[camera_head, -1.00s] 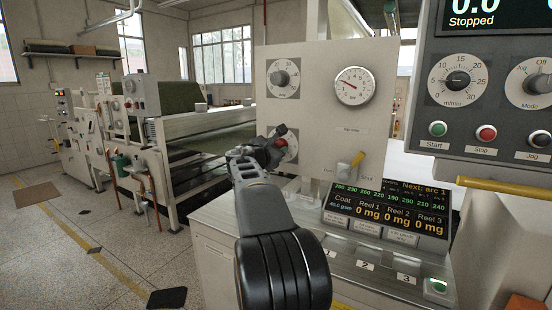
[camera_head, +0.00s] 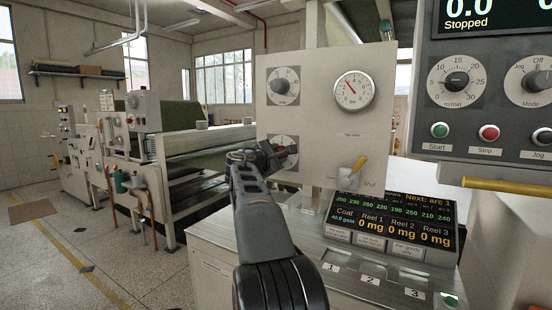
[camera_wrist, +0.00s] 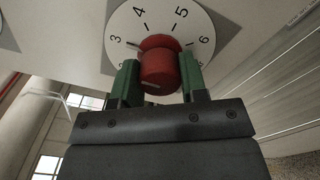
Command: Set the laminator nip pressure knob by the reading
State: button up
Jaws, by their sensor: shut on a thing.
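The red knob (camera_wrist: 158,70) sits on a white dial (camera_wrist: 160,20) with 3, 4, 5 and 6 showing in the wrist view. My gripper (camera_wrist: 159,78) is shut on this knob, one green finger on each side. In the head view my gripper (camera_head: 278,152) reaches the lower dial (camera_head: 286,139) on the pale panel, and it hides most of the knob. The round pressure gauge (camera_head: 354,90) is at the panel's upper right. Its needle points up and left; the exact value is too small to read.
Another knob (camera_head: 282,86) is above the held one. A yellow-handled lever (camera_head: 358,167) is at the panel's lower right. Below are a display (camera_head: 395,215) and a metal ledge with slots numbered 1 to 3. A grey control box (camera_head: 488,110) reading Stopped stands at the right.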

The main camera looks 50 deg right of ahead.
jog(key=o, duration=0.9)
jog(key=b+v, duration=0.2)
jog(key=v, duration=1.1)
jog(key=shift+s+a+f+b, duration=0.1)
jog(key=shift+a+b, duration=0.2)
jog(key=shift+a, duration=0.1)
